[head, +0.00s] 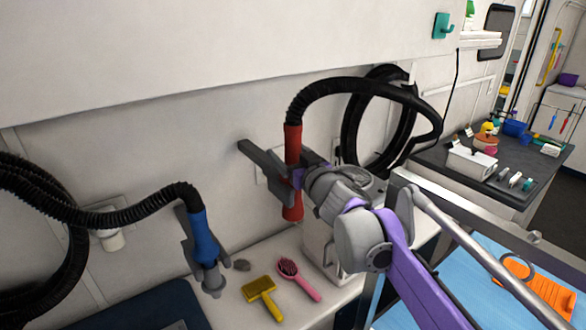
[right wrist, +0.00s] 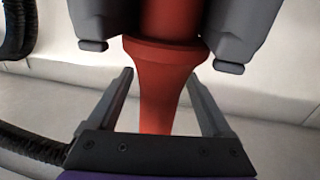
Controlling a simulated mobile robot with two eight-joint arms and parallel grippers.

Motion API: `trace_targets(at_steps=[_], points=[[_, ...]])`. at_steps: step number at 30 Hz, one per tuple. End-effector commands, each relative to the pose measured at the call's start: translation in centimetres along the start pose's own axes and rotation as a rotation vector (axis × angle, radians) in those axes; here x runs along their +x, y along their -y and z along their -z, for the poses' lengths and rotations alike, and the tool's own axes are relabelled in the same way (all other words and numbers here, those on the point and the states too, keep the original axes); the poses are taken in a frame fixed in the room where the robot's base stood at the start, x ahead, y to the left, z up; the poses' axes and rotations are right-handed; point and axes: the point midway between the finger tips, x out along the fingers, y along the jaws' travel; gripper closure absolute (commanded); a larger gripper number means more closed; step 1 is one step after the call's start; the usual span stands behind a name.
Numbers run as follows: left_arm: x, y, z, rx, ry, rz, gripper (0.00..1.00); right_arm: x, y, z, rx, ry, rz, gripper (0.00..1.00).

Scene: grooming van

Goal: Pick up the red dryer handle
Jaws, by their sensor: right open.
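The red dryer handle (head: 293,146) hangs upright on the end of a black ribbed hose in the head view, in a grey wall holder. My right gripper (head: 280,172) is at the handle, its arm coming in from the right. In the right wrist view the red handle (right wrist: 158,85) stands between the two open fingers of my right gripper (right wrist: 158,100), with gaps on both sides. Grey holder jaws (right wrist: 240,30) flank the handle's upper part in that view. My left gripper is not in view.
A blue dryer handle (head: 204,240) hangs in another holder at the left. A yellow brush (head: 260,290) and a pink brush (head: 299,278) lie on the white counter below. A blue table (head: 480,270) with an orange item stands at the lower right.

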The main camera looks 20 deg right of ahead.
Motion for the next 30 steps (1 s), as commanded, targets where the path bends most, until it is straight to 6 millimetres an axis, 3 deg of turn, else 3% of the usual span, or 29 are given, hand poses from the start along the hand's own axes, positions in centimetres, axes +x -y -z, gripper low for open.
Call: trace_targets(at_steps=[10,24,30], points=[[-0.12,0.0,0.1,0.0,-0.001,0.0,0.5,0.87,-0.01,-0.09,0.0,0.001,-0.001,0.18],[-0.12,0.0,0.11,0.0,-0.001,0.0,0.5,0.84,-0.02,-0.07,0.0,0.0,-0.001,1.0],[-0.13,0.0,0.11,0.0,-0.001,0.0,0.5,0.82,0.0,-0.01,0.0,0.0,0.0,1.0]])
